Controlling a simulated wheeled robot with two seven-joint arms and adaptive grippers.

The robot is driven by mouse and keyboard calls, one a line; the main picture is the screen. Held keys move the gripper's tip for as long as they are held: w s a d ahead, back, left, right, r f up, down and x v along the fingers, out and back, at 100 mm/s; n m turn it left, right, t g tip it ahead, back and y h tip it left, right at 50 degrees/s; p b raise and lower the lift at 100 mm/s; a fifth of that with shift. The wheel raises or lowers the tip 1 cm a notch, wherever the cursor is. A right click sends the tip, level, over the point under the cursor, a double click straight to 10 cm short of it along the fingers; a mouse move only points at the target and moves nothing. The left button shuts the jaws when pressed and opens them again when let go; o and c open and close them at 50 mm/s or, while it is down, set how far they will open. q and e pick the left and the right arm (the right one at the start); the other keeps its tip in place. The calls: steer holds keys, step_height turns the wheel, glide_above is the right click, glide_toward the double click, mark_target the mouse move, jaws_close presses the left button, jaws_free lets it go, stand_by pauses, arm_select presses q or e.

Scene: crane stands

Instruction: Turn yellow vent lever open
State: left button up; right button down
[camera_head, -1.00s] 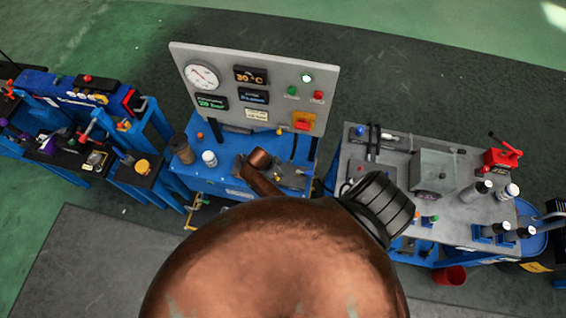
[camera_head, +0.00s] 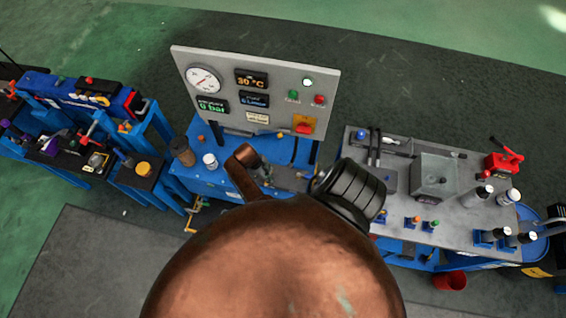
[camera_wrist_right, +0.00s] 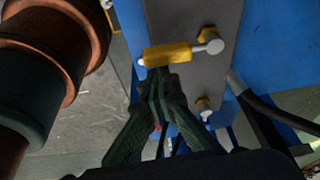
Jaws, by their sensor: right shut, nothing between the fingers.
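The yellow lever (camera_wrist_right: 168,54) shows in the right wrist view as a short yellow bar, lying nearly crosswise on a grey plate (camera_wrist_right: 190,85), with a silver rounded end at its right. My right gripper (camera_wrist_right: 157,74) is shut and empty. Its dark green fingertips are together just below the lever's left half in that view; I cannot tell whether they touch it. In the head view my large brown arm covers much of the lower middle, and I cannot make out the lever there. My left gripper is not in view.
The panel (camera_head: 225,110) with a dial and a green "0 bar" display stands behind the blue bench (camera_head: 228,186). A white jar (camera_head: 210,161) and brown cup stand on its left. A grey table (camera_head: 465,225) with bottles and a red device (camera_head: 503,161) is at right.

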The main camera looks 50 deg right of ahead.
steer(key=shift+w+a, duration=0.15)
steer(key=shift+w, duration=0.05)
stand_by(0.4)
steer(key=shift+w+r, duration=0.2)
steer(key=shift+r, duration=0.2)
steer(key=shift+v, duration=1.1)
steer(key=w+a, duration=0.6)
steer(key=w, duration=0.4)
